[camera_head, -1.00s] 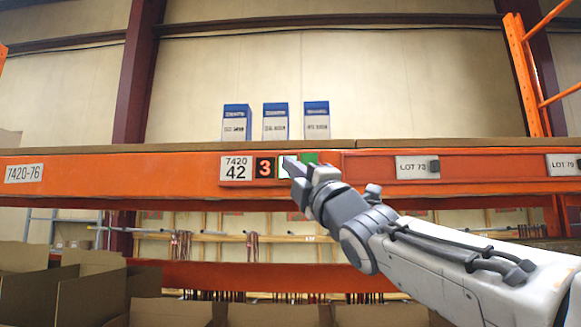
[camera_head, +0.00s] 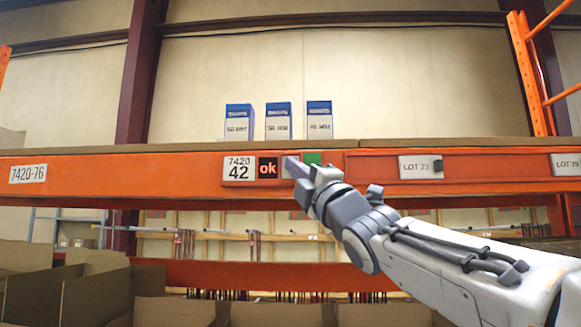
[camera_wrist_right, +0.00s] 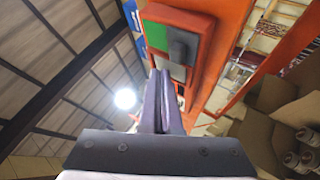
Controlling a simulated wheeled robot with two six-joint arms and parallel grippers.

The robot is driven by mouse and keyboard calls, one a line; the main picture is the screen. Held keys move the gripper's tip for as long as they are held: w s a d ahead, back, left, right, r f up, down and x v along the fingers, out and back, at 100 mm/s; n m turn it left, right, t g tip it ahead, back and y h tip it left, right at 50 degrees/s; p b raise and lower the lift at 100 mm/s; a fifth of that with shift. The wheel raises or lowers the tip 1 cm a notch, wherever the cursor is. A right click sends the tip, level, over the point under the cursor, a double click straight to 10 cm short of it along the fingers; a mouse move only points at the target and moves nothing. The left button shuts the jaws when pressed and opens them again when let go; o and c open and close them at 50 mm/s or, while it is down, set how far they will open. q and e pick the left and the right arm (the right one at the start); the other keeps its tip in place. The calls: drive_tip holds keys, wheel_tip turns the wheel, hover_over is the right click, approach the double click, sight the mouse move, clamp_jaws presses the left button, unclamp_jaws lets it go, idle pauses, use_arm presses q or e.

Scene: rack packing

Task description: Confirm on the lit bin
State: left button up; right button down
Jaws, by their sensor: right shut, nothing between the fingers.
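The bin label (camera_head: 239,169) on the orange shelf beam reads "7420 42". Beside it a dark display (camera_head: 268,168) shows "ok" in orange-red. A green patch (camera_head: 312,158) shows just right of the display, partly behind my right gripper (camera_head: 291,166). In the right wrist view the green patch (camera_wrist_right: 156,36) sits on a red-framed unit with a grey block (camera_wrist_right: 182,46) beside it. My right gripper (camera_wrist_right: 163,78) is shut and empty, its fingertips close in front of that unit; I cannot tell whether they touch it. My left gripper is not in view.
Three blue-and-white boxes (camera_head: 278,121) stand on the shelf above. The orange beam (camera_head: 120,175) runs across the view, with further labels such as "LOT 73" (camera_head: 414,167). Open cardboard boxes (camera_head: 93,290) stand below at left.

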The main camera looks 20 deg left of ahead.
idle(0.4)
drive_tip(key=shift+s+d+f+b, duration=0.15)
drive_tip(key=shift+s+d+b, duration=0.05)
drive_tip(key=shift+s+b, duration=0.4)
drive_tip(key=shift+s, duration=0.15)
drive_tip(key=s+b, duration=0.2)
drive_tip(key=s+d+b, duration=0.1)
drive_tip(key=s, duration=0.1)
drive_tip(key=shift+s+d+b, duration=0.2)
drive_tip(key=shift+s+b, duration=0.15)
drive_tip(key=shift+s, duration=0.05)
idle(0.6)
